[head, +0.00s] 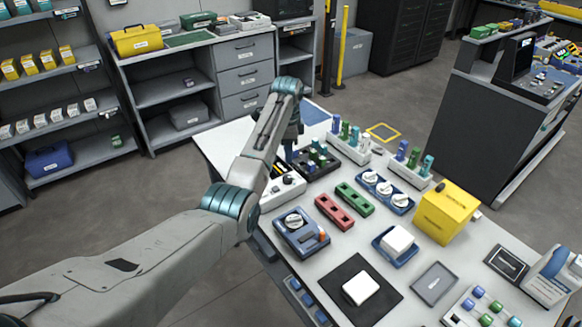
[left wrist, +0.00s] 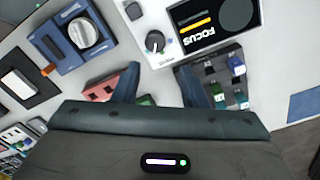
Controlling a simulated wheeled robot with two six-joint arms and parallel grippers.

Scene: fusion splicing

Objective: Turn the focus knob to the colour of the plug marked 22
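The focus unit (head: 288,188) is a white box at the table's far left, partly hidden by my left arm. In the left wrist view its black focus knob (left wrist: 154,42) stands beside a dark screen (left wrist: 215,22) marked FOCUS, with a yellow bar and a dark disc. My left gripper (left wrist: 160,84) is open and empty, its fingers apart, short of the knob in that view. It also shows from the side in the head view (head: 291,150). A dark tray (left wrist: 207,72) beside the unit holds blue, teal and green plugs; no number 22 is readable. My right gripper is out of view.
White racks of coloured plugs (head: 350,151) stand at the back. A red block (head: 334,212), a green block (head: 354,198) and a blue device with a white dial (head: 301,232) are near the unit. A yellow box (head: 446,212) stands to the right.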

